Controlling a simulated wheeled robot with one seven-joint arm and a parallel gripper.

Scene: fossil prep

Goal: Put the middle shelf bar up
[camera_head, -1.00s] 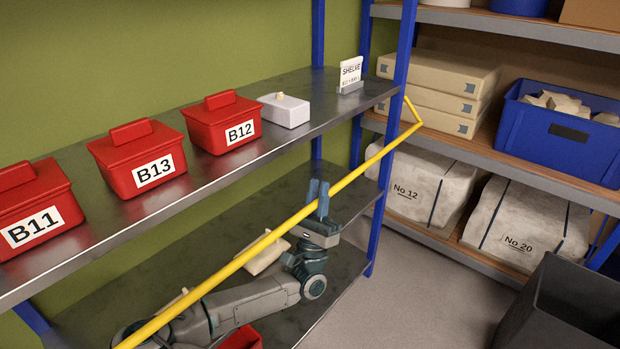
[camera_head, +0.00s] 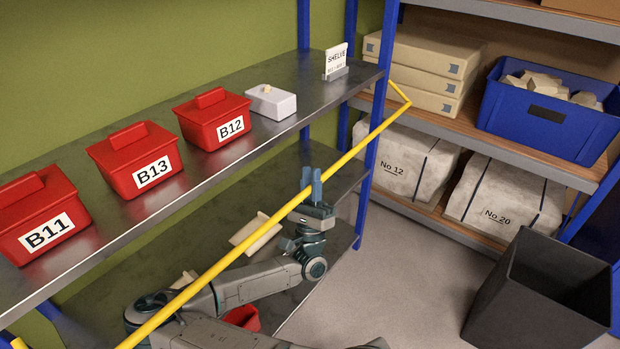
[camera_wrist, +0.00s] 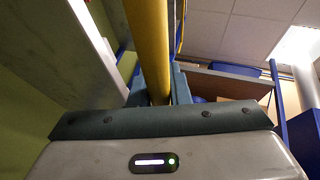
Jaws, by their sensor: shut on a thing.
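The yellow shelf bar (camera_head: 255,238) runs slantwise across the front of the blue-posted shelf unit, in the head view. Its far end bends at the right post, and its near part runs to the lower left. My gripper (camera_head: 311,185) is shut on the bar, with its fingers pointing up below the middle shelf (camera_head: 205,190). In the wrist view the bar (camera_wrist: 150,45) passes between my fingers (camera_wrist: 157,88). How the bar's ends meet the posts is not clear.
Red boxes B11 (camera_head: 45,225), B13 (camera_head: 137,162) and B12 (camera_head: 215,122), a white box (camera_head: 271,101) and a sign (camera_head: 336,62) stand on the middle shelf. A dark bin (camera_head: 520,300) is at the right. Pale pieces lie on the lower shelf. The grey floor between is clear.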

